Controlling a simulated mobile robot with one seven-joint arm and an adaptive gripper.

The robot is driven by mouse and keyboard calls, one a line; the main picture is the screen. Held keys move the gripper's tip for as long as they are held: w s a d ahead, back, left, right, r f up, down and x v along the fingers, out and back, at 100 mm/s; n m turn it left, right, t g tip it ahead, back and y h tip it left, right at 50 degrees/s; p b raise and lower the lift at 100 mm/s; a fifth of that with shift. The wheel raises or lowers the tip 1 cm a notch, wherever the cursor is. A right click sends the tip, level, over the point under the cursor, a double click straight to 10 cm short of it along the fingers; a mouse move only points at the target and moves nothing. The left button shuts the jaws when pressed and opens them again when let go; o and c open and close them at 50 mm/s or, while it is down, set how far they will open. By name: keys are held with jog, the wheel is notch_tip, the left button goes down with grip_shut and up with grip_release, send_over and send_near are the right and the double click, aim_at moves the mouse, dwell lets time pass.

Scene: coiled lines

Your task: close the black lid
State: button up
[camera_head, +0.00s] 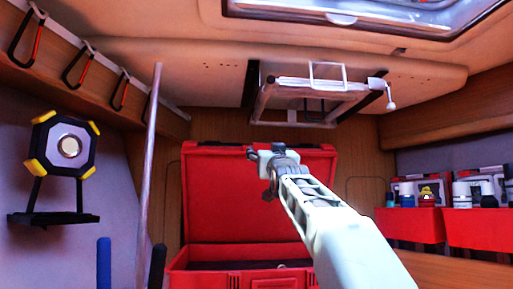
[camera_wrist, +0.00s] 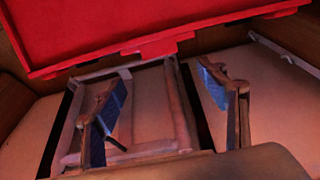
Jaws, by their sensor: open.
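The only lid I can make out is red, not black. This red lid (camera_head: 230,205) stands raised, roughly upright, at the back of an open red case (camera_head: 205,282) in the head view. In the wrist view the lid (camera_wrist: 190,28) crosses the top, with its latch tabs at the lower edge. My gripper (camera_head: 262,156) appears at the lid's upper edge in the head view. Its two fingers with blue pads (camera_wrist: 165,98) are spread apart with nothing between them. I cannot tell whether it touches the lid. My arm hides the case's right side.
A framed rack (camera_head: 320,100) hangs from the ceiling above the lid. A grey pole (camera_head: 149,170) stands left of the case. A lamp (camera_head: 66,148) is on the left wall, with carabiners above. Red bins (camera_head: 410,226) holding bottles sit at right.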

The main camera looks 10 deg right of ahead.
aim_at(263, 144)
jog(key=p+x, duration=0.2)
jog(key=x, duration=0.1)
jog(key=p+x, duration=0.6)
jog(key=shift+r, duration=0.3)
jog(key=shift+w+r+p, duration=0.1)
jog(key=shift+w+p, duration=0.55)
jog(key=shift+w, duration=0.05)
jog(key=shift+c, duration=0.4)
jog(key=c, duration=1.6)
jog(key=shift+s, duration=0.1)
